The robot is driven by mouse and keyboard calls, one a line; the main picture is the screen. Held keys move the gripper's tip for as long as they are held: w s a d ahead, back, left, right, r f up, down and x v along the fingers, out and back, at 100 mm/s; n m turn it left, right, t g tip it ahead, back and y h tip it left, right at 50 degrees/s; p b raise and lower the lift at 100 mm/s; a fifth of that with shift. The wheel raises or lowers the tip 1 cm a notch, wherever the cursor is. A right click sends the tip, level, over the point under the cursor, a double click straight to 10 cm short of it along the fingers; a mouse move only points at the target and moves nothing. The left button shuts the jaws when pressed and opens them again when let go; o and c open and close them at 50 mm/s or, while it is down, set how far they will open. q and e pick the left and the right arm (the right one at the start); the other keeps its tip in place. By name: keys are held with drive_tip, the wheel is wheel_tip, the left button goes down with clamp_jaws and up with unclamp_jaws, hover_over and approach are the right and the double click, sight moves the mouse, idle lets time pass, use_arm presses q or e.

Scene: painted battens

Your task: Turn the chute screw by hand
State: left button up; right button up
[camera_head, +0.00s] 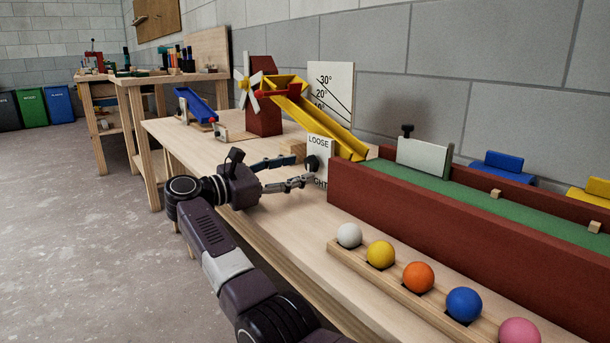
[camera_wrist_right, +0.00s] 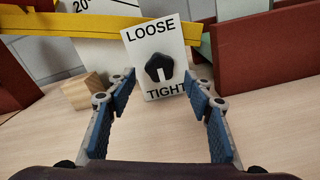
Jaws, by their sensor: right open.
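The chute screw is a black knob (camera_head: 312,163) in front of a white card (camera_head: 320,147) lettered LOOSE above and TIGHT below. In the right wrist view the knob (camera_wrist_right: 153,63) has a pale mark on its lower side, toward TIGHT. The yellow chute (camera_head: 325,122) slopes down to the right behind the card. My right gripper (camera_head: 302,171) is open and empty, its fingers pointing at the knob. In the right wrist view the fingertips (camera_wrist_right: 160,84) lie either side of and below the knob, apparently not touching it. My left gripper is not in view.
A wooden block (camera_wrist_right: 87,90) stands left of the card. A dark red trough (camera_head: 450,235) with a green bed is to the right. Several coloured balls sit in a wooden rack (camera_head: 400,285) in front. Angle marks show on a board (camera_head: 331,88) behind the chute.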

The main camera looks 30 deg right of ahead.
sight(311, 164)
drive_tip(key=shift+w+d+b, duration=0.1)
drive_tip(key=shift+d+b, duration=0.25)
drive_tip(key=shift+d, duration=1)
drive_tip(key=c, duration=1.2)
